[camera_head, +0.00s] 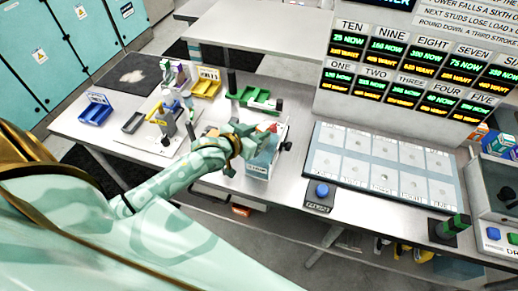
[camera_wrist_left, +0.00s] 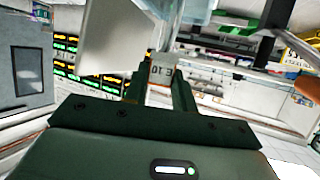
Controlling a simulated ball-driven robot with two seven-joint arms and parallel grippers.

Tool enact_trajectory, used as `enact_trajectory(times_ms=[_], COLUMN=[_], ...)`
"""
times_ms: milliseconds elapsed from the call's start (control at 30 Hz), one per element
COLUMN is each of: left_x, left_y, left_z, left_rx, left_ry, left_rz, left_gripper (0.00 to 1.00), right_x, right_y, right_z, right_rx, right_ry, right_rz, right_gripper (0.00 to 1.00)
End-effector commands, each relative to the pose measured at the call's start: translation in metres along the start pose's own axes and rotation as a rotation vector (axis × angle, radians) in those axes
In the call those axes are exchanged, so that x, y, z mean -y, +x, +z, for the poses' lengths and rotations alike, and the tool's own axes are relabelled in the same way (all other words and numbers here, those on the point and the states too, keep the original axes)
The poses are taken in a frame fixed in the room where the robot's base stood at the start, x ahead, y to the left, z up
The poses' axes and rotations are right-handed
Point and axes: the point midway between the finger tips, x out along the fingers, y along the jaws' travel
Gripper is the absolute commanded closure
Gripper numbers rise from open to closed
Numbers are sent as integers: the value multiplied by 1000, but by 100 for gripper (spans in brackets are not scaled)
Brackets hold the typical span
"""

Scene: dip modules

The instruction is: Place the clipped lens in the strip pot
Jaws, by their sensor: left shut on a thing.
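My left gripper (camera_head: 250,133) is at the middle of the bench, above a clear bluish pot (camera_head: 260,165) with a white label on its front, which I take for the strip pot. In the left wrist view, the gripper's dark fingers (camera_wrist_left: 163,88) are shut on a pale grey piece with dark printed marks (camera_wrist_left: 162,70), apparently the clip of the lens. The lens itself cannot be made out clearly. A translucent bluish edge shows at the top of the wrist view (camera_wrist_left: 197,10). My right gripper is not in view.
A green tray (camera_head: 258,104), a yellow tray (camera_head: 207,92) and a blue tray (camera_head: 94,112) stand on the bench. A stand with small coloured parts (camera_head: 168,110) is left of my arm. Right of the pot are a blue button (camera_head: 321,190) and a panel of pale squares (camera_head: 385,165).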

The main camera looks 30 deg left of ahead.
Motion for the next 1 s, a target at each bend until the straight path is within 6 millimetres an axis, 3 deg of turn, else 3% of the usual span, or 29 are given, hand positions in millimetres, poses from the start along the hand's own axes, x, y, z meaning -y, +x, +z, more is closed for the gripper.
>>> enact_trajectory(times_ms=[33,433,833,867,900,933,1000], left_x=[0,0,0,0,0,0,0], left_y=[5,25,27,27,27,27,26], left_z=[11,58,64,64,63,63,63], left_rx=[1,-1,-2,-1,-2,-2,-2], left_ry=[-3,-1,-1,-1,-1,-1,-1], left_rz=[1,1,1,1,1,1,1], left_gripper=[100,100,100,71,60,52,52], right_x=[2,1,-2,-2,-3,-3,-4], right_y=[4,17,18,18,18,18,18], right_z=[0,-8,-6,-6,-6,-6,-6], right_rx=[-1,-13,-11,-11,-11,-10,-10], right_ry=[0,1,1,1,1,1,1], right_rz=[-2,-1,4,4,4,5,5], right_gripper=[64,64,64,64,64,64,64])
